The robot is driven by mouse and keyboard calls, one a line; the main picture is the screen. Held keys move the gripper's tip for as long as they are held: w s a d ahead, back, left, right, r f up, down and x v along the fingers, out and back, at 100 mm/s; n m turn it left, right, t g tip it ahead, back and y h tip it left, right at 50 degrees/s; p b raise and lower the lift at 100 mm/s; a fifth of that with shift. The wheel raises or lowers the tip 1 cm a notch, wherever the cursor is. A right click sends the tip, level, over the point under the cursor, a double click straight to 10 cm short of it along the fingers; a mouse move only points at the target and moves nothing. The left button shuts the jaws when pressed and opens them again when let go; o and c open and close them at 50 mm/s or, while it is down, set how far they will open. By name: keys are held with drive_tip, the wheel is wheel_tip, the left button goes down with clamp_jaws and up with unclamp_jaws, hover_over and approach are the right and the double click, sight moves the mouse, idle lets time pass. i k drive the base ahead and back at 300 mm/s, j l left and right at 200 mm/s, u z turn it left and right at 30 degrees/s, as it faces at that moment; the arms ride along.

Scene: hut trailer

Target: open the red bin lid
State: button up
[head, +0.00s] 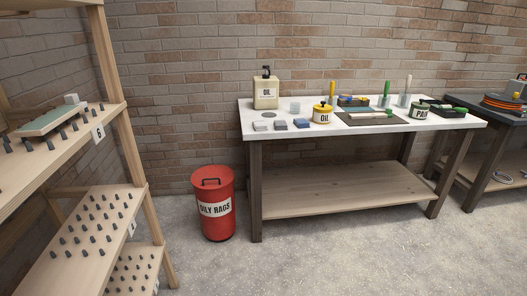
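A red bin (214,224) with a white "OILY RAGS" label stands on the floor in the head view, left of centre. The bin is upright, between the wooden shelf unit and the workbench. My gripper is not in view.
A workbench (370,129) to the right holds an oil can (265,92), a yellow tin (322,113), a paint tin (419,110) and brushes. A wooden shelf unit (128,155) stands at the left. A brick wall is behind. The concrete floor (300,268) in front is clear.

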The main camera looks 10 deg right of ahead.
sight(212, 173)
drive_tip(key=i+j, duration=0.15)
drive_tip(key=i, duration=0.75)
drive_tip(key=i+j, duration=0.15)
drive_tip(key=i, duration=0.8)
drive_tip(key=i+j, duration=0.15)
drive_tip(key=i, duration=0.75)
drive_tip(key=i+j, duration=0.15)
drive_tip(key=i, duration=0.75)
drive_tip(key=j+u, duration=0.05)
